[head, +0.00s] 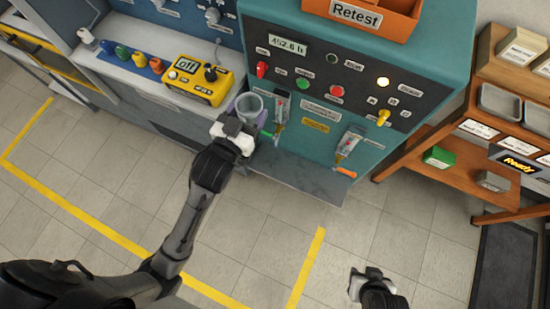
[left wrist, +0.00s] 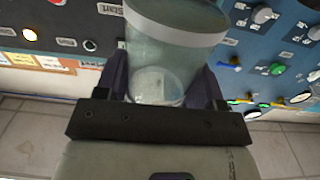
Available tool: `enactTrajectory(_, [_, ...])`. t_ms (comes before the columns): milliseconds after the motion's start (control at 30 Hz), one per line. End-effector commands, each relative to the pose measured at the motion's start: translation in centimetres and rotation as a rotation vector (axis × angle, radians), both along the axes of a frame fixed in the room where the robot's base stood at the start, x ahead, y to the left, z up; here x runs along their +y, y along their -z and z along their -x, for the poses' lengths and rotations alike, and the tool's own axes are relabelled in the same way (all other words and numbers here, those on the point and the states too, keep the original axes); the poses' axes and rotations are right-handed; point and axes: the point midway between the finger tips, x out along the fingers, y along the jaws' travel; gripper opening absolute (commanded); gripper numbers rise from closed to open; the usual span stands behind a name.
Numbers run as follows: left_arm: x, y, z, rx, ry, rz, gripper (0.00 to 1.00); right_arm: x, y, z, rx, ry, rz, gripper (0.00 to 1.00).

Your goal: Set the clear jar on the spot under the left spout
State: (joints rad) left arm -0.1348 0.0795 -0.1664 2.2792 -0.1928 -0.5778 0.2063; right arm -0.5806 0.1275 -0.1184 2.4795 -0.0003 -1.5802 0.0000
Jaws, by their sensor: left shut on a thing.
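The clear jar (head: 250,104) is in my left gripper (head: 243,124), beside the left end of the teal test bench (head: 400,165). In the left wrist view the jar (left wrist: 170,45) sits between the two dark fingers, and the gripper is shut on it. The left spout (head: 280,108) is on the bench front, just to the right of the jar. The right spout (head: 347,147), with an orange handle, is farther right. The spot under the left spout cannot be made out. My right gripper (head: 370,273) is low over the floor, away from the bench; its opening is unclear.
A grey shelf (head: 300,178) juts out below the spouts, mostly bare. A yellow meter (head: 198,84) stands on the counter left of the jar. An orange Retest bin (head: 375,15) tops the bench. A wooden rack (head: 465,177) stands right.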

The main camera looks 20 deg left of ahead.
Motion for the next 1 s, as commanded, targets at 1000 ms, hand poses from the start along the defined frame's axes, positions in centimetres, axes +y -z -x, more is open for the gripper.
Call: enactTrajectory(1000, [-0.9, 36.4, 4.7, 0.0, 0.063, 0.01, 0.38, 0.3, 28.9, 0.0, 0.0, 0.002, -0.007, 0.43])
